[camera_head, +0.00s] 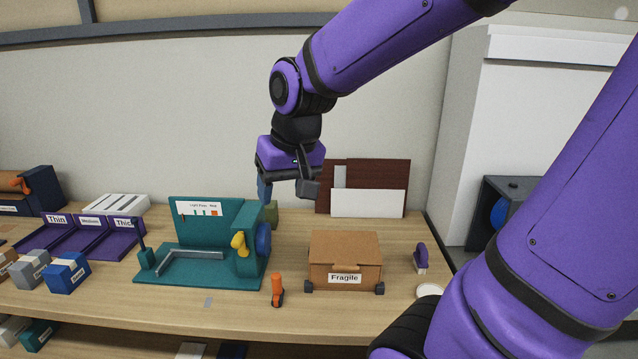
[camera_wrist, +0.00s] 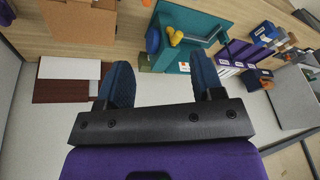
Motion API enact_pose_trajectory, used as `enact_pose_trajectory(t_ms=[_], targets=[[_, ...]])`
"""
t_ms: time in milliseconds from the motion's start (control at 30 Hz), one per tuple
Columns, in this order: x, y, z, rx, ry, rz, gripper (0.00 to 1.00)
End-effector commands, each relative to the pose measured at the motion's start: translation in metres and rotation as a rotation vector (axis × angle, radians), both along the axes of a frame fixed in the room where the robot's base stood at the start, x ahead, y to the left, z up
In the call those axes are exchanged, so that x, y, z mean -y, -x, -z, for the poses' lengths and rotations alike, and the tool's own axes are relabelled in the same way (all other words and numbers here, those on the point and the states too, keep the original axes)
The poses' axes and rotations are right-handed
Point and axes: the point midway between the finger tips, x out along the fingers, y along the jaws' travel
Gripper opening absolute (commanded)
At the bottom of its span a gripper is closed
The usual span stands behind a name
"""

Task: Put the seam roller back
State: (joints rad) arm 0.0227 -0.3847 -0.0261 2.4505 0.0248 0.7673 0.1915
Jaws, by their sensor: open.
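A small tool with an orange handle and a dark foot (camera_head: 277,290) stands on the wooden table near its front edge, between the teal fixture and the cardboard box; it looks like the seam roller, though its roller is too small to make out. Its orange handle shows at the top edge of the wrist view (camera_wrist: 147,2). My gripper (camera_head: 287,192) is open and empty, high above the back of the table, well above and behind the orange tool. Its two blue-padded fingers are apart in the wrist view (camera_wrist: 161,82).
A teal fixture (camera_head: 185,278) with a yellow knob and blue wheel stands left of the tool. A cardboard box (camera_head: 345,262) marked Fragile sits right of it. A purple-handled item (camera_head: 421,257) stands farther right. Purple labelled bays (camera_head: 85,240) and small boxes fill the left.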

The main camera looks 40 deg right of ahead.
Motion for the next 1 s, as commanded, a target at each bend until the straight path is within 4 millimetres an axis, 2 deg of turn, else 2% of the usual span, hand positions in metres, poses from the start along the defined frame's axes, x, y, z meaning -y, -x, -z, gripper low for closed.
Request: enact_pose_trajectory(t_ms=[33,200,400,500,700,1000], targets=[[-0.002,0.011,-0.009,0.023,0.009,-0.025,0.61],[-0.008,0.046,-0.028,0.075,0.041,-0.107,0.61],[-0.012,0.081,-0.042,0.128,0.082,-0.187,0.61],[-0.013,0.093,-0.045,0.142,0.095,-0.214,0.61],[-0.014,0.102,-0.047,0.153,0.106,-0.233,0.61],[-0.014,0.101,-0.047,0.153,0.105,-0.233,0.61]])
